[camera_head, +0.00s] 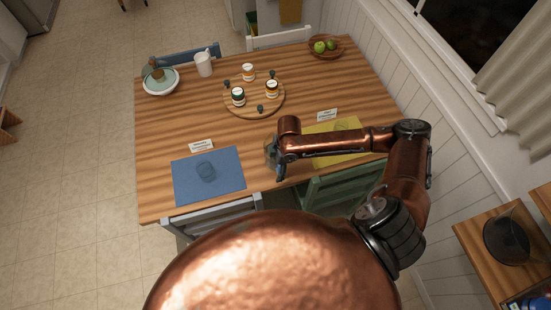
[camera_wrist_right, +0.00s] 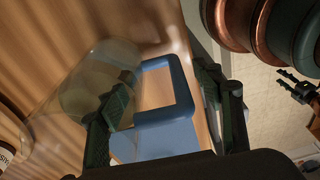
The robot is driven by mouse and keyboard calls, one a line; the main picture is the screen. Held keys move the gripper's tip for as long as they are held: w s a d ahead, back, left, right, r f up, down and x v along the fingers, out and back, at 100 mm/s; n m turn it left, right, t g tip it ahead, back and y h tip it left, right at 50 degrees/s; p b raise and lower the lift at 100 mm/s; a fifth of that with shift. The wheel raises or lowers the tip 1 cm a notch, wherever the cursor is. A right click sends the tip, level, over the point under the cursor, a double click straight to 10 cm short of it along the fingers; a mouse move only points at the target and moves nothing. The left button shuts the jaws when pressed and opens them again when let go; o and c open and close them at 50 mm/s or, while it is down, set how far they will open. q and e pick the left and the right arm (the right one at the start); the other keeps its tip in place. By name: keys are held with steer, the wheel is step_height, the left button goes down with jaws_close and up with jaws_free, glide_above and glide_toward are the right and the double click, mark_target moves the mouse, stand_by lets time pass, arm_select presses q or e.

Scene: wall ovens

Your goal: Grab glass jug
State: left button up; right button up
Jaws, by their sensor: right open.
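The clear glass jug (camera_wrist_right: 75,100) stands on the table by its near edge, left of the yellow mat. It also shows in the head view (camera_head: 270,152), partly hidden by my right gripper. Its blue squared handle (camera_wrist_right: 165,130) lies between the fingers of my right gripper (camera_wrist_right: 165,90) in the wrist view. The right gripper (camera_head: 281,165) is open, with one finger beside the glass body and one on the handle's outer side. I cannot tell whether either finger touches the jug.
The wooden table (camera_head: 155,125) holds a blue mat (camera_head: 225,182), a yellow mat (camera_head: 355,157), a round board (camera_head: 240,107) with jars, a white pitcher (camera_head: 203,65) and a fruit bowl (camera_head: 338,53). A green chair (camera_head: 340,187) stands at the near edge.

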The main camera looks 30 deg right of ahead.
step_height(320, 180, down, 2)
steer(key=shift+a, duration=0.15)
steer(key=shift+c, duration=0.6)
jaws_close()
steer(key=shift+w+r, duration=0.1)
steer(key=shift+w, duration=0.05)
